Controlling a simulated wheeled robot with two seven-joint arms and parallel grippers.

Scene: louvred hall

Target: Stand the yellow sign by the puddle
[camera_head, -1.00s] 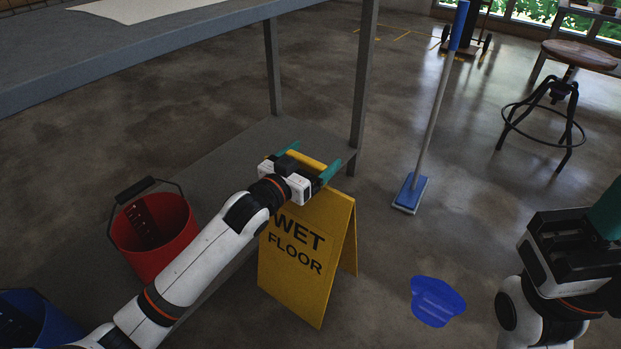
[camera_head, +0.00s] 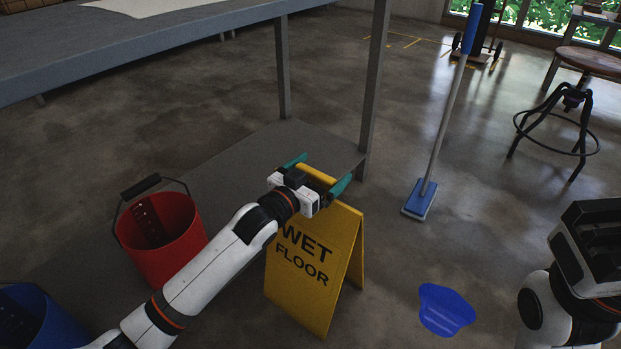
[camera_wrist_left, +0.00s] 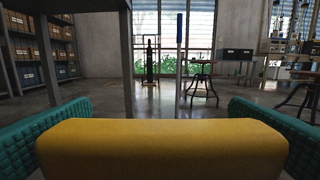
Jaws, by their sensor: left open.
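The yellow sign (camera_head: 311,262), lettered "WET FLOOR", stands upright on the floor with its two panels spread. The blue puddle (camera_head: 445,309) lies on the floor to the right of the sign, apart from it. My left gripper (camera_head: 320,175) is at the sign's top edge, open, with a teal finger on each side. In the left wrist view the sign's yellow top (camera_wrist_left: 162,150) lies between the two teal fingers, with gaps at both ends. My right arm shows at the right edge, but its fingertips are out of frame.
A red bucket (camera_head: 164,240) and a blue bucket (camera_head: 30,318) stand at left. A grey table (camera_head: 150,50) with a low shelf is behind the sign. A blue mop (camera_head: 420,199) stands upright beyond the puddle. A stool (camera_head: 588,62) is at far right. Floor between sign and mop is clear.

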